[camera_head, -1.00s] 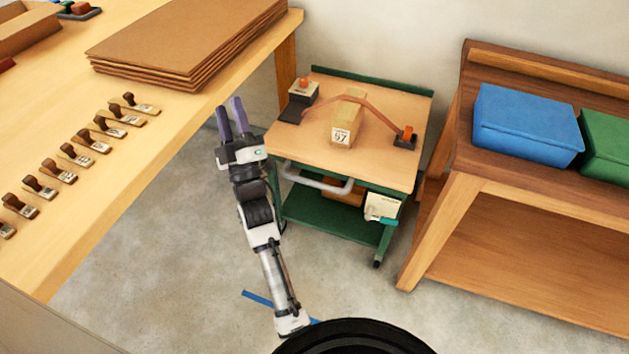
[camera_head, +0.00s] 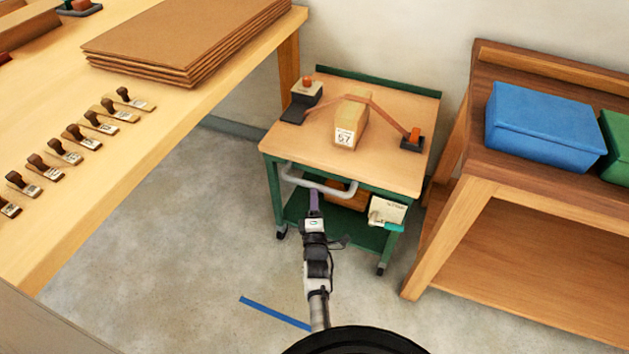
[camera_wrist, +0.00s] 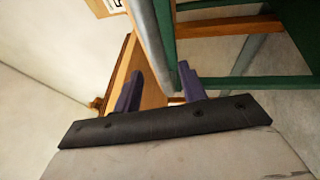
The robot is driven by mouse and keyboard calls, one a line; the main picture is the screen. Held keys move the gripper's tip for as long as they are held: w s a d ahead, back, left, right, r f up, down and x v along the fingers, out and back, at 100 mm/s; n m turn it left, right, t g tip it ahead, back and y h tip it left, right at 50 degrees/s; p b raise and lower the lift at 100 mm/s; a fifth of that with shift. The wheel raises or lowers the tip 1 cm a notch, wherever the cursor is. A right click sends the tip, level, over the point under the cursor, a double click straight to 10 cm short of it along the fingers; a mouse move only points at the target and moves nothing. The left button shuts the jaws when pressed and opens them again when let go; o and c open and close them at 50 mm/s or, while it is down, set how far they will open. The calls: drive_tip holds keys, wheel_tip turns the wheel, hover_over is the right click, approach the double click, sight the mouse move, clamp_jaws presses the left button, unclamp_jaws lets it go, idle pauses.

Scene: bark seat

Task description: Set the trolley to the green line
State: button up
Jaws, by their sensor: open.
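The trolley (camera_head: 395,165) has a green frame and a pale wooden top, and stands between the bench and the brown table. Its grey handle bar (camera_head: 341,190) sticks out at the front edge and shows in the wrist view (camera_wrist: 151,45). My gripper (camera_head: 314,198) is at the handle, with purple fingers. In the wrist view my gripper (camera_wrist: 160,85) is open, and the bar runs down between the fingers, closer to the right one. I cannot tell whether they touch. A blue line (camera_head: 275,313) lies on the floor; I see no green line.
On the trolley are a box marked 57 (camera_head: 345,138), an orange strap (camera_head: 388,113) and dark blocks. The bench (camera_head: 200,110) at left holds stamps and cardboard. The brown table (camera_head: 440,220) at right holds a blue box (camera_head: 540,125). Floor at left is clear.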

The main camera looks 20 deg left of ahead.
drive_tip(key=x, duration=0.7)
drive_tip(key=shift+w, duration=0.1)
clamp_jaws()
